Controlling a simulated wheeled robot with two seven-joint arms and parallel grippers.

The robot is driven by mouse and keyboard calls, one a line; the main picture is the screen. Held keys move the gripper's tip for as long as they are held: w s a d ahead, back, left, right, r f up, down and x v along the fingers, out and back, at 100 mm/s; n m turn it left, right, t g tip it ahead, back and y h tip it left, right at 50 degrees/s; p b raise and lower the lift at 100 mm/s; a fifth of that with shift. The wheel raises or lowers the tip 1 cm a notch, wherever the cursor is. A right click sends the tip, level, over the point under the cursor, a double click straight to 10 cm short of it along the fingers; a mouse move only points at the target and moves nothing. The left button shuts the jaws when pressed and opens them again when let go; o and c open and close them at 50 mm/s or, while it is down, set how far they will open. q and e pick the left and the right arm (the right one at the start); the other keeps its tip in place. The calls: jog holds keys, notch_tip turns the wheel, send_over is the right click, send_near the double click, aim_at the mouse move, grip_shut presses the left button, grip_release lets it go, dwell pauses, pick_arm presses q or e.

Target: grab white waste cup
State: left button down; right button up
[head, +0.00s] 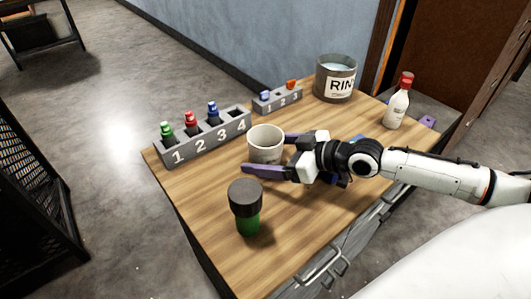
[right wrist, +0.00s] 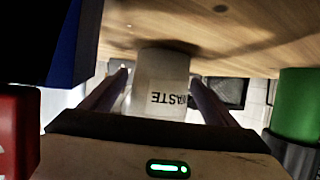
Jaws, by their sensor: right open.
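The white waste cup (head: 266,146) stands upright on the wooden table (head: 200,200), in front of the numbered rack. My right gripper (head: 266,153) reaches in from the right, low over the table, with its purple fingers apart on either side of the cup. In the right wrist view the cup (right wrist: 160,85), with its WASTE label upside down, sits between the open fingers (right wrist: 158,77). Gaps show beside it, and I see no grip on it. My left gripper is out of view.
A green jar with a black lid (head: 246,208) stands close in front of the gripper. A rack (head: 206,142) with several coloured markers is behind left. A smaller rack (head: 277,100), a rinse bucket (head: 336,80) and a red-capped bottle (head: 398,103) stand farther back.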

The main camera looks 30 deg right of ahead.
jog(key=c, duration=1.1)
